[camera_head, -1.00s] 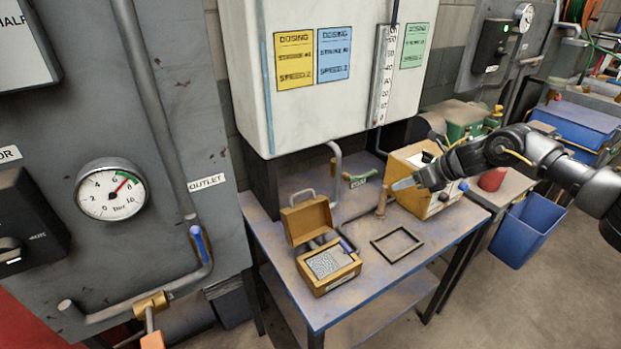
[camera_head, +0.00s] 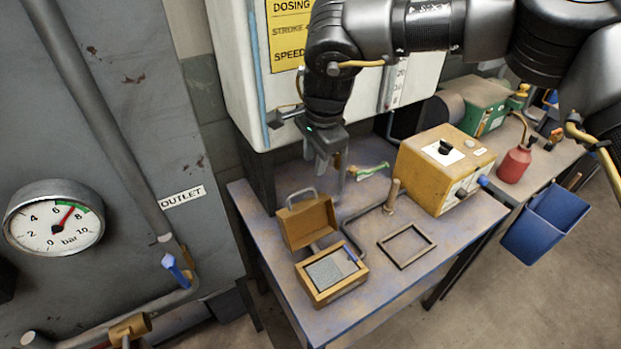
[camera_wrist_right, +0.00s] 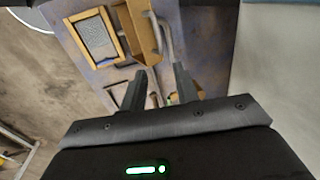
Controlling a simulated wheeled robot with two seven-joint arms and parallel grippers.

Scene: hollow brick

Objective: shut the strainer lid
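The strainer is a brass-coloured box (camera_head: 331,279) with a grey mesh inside, near the table's front left. Its hinged lid (camera_head: 309,223) stands open, raised at the back of the box, with a grey loop handle (camera_head: 301,195) at its top. In the right wrist view the box (camera_wrist_right: 96,37), lid (camera_wrist_right: 141,30) and handle (camera_wrist_right: 166,42) show beyond the fingers. My right gripper (camera_head: 332,178) hangs above the table, behind and right of the lid, apparently apart from it. Its fingers (camera_wrist_right: 158,78) are spread with nothing between them. My left gripper is out of view.
A pipe with an upright stub (camera_head: 392,194) and a flat dark frame (camera_head: 406,245) are right of the strainer. A yellow box with a black knob (camera_head: 440,172) stands further right. The white dosing tank (camera_head: 235,75) rises behind. The table (camera_head: 385,285) is clear at front right.

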